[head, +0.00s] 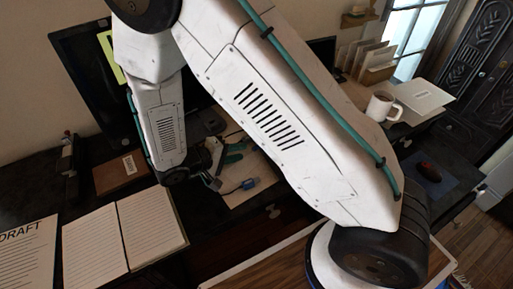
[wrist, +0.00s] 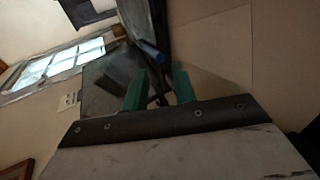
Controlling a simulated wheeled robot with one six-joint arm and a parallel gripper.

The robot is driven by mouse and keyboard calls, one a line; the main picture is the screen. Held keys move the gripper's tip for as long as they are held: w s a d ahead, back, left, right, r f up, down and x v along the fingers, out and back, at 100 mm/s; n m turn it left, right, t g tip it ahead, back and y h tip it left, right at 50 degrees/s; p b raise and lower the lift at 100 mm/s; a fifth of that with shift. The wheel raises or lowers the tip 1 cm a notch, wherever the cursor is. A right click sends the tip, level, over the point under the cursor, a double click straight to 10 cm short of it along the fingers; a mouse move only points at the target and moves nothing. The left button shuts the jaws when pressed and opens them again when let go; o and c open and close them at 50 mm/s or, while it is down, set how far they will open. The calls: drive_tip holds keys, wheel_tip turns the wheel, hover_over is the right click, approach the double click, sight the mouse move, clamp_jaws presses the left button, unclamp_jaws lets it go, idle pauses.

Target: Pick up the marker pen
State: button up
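My gripper (head: 234,155) is low over the dark desk, partly hidden behind my arm in the head view. In the wrist view its two green fingers (wrist: 159,86) stand apart with a gap between them, and I see nothing clearly held. A blue rod-like thing (wrist: 151,50) shows just beyond the fingertips in the wrist view; it may be the marker pen, but I cannot tell for sure. In the head view a small blue piece (head: 250,183) lies below the fingers, with a thin grey part beside it. No other pen is clear to me.
An open notebook (head: 125,232), a draft sheet (head: 28,250) and a brown box (head: 120,172) lie left of the gripper. A dark monitor (head: 85,75) stands behind. A mug (head: 381,106), upright folders (head: 368,62) and a mouse (head: 429,171) are at right.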

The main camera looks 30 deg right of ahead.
sight(251, 158)
drive_tip(key=shift+x, duration=2.75)
clamp_jaws()
drive_tip(key=shift+r, duration=1.3)
drive_tip(key=shift+a, duration=0.1)
drive_tip(key=f+v, duration=0.1)
drive_tip(key=v, duration=1.3)
drive_tip(key=shift+a+r, duration=0.15)
drive_tip(key=shift+a, duration=0.35)
